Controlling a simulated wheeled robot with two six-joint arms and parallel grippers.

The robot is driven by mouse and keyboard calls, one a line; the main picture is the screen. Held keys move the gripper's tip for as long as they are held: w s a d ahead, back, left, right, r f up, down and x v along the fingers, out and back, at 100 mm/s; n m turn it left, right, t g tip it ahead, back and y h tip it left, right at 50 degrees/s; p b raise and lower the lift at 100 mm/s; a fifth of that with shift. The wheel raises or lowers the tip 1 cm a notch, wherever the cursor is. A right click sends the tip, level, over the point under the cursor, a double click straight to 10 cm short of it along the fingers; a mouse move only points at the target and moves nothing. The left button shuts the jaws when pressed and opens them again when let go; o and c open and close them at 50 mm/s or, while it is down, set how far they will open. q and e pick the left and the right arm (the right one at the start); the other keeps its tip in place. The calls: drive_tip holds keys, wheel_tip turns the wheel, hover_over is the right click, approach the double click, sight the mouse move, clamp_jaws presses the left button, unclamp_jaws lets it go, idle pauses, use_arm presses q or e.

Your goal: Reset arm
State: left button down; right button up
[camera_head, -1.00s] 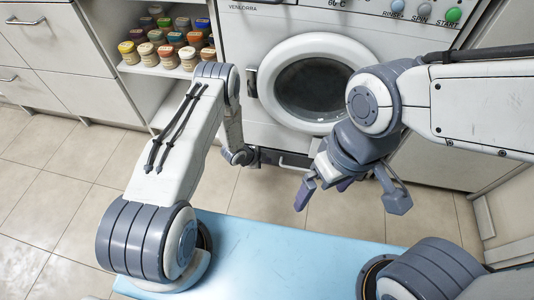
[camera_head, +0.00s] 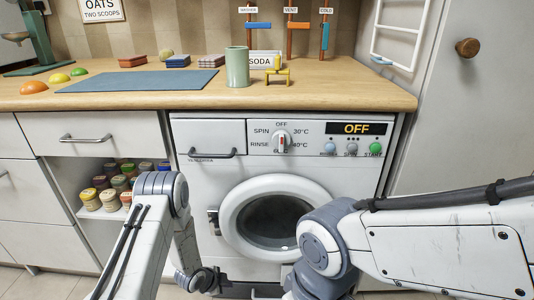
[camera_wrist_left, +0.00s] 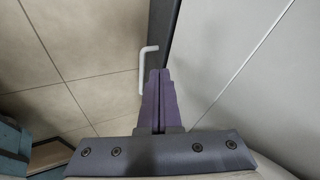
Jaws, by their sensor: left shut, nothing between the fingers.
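My left arm (camera_head: 140,235) comes in from the lower left in the head view and hangs down in front of the washing machine's lower left side. My left gripper shows in the left wrist view (camera_wrist_left: 160,75), its two purple fingers pressed together with nothing between them. My right arm (camera_head: 440,245) reaches in from the right in front of the machine. Its gripper is below the picture's lower edge.
The washing machine (camera_head: 210,140) has a round door (camera_head: 275,220) and a display reading OFF. The wooden counter (camera_head: 330,95) holds a blue mat (camera_head: 140,82), a green cylinder (camera_head: 237,68) and a yellow stand (camera_head: 278,75). A shelf of jars (camera_head: 110,190) is at left.

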use_arm(q)
drive_tip(key=s+d+r+n+g+y, duration=0.1)
drive_tip(key=s+d+r+n, duration=0.15)
drive_tip(key=r, duration=0.55)
drive_tip(key=s+d+r+n+y, duration=0.1)
drive_tip(key=s+d+r, duration=0.15)
drive_tip(key=r, duration=0.65)
drive_tip(key=s+d+r+n+g+y, duration=0.1)
drive_tip(key=s+d+r+n, duration=0.15)
drive_tip(key=r, duration=0.55)
drive_tip(key=s+d+r+n+g+p, duration=0.1)
drive_tip(key=s+r+n+g, duration=0.1)
drive_tip(key=s+r, duration=0.7)
drive_tip(key=s+d+r+n+g+p, duration=0.1)
drive_tip(key=s+r, duration=0.4)
drive_tip(key=s, duration=0.8)
wheel_tip(320, 180, up, 36)
drive_tip(key=p, duration=3.6)
